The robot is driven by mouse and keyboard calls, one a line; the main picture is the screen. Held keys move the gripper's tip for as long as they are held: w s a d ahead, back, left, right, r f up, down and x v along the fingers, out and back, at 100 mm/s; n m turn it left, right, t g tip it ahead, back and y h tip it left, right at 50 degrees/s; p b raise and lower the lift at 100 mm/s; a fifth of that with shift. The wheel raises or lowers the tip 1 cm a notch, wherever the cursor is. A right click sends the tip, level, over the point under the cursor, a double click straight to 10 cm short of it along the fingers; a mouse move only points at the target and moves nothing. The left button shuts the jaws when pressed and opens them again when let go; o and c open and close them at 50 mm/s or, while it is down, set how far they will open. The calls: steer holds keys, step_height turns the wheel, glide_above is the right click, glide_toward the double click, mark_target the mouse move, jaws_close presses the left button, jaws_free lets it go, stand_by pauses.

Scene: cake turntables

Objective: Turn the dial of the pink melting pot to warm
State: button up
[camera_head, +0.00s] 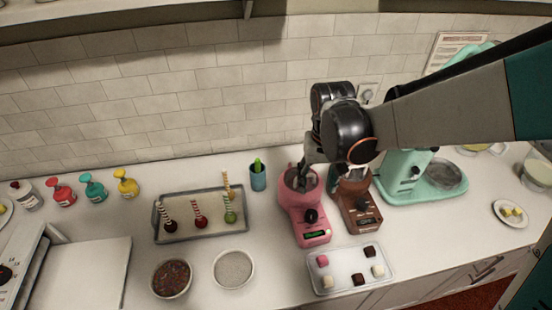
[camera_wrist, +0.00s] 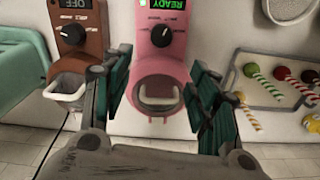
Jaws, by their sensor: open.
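The pink melting pot (camera_head: 302,206) stands on the counter; its black dial (camera_head: 311,215) is on the front face, above a lit green display. In the wrist view the pink pot (camera_wrist: 178,68) is ahead of me, its dial (camera_wrist: 161,37) is uncovered and its display (camera_wrist: 160,4) reads READY. The dial's exact pointer angle is too small to tell. My gripper (camera_wrist: 160,66) is open and empty, its fingers spread either side of the pot's body in that view and apart from the dial. In the head view my gripper (camera_head: 304,178) is over the pot's bowl, hiding part of it.
A brown melting pot (camera_head: 359,204) stands close on the right; its display (camera_wrist: 75,4) reads OFF. A tray of chocolates (camera_head: 340,282) lies in front. A mint mixer (camera_head: 403,165) is further right.

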mark_target(312, 214)
steer(key=f+b, duration=0.3)
steer(key=f, duration=0.1)
steer(key=f+b, duration=0.3)
steer(key=f, duration=0.2)
steer(key=f+b, duration=0.3)
steer(key=f, duration=0.2)
steer(key=shift+s+b, duration=0.25)
steer(key=shift+b, duration=0.05)
steer(key=c, duration=1.1)
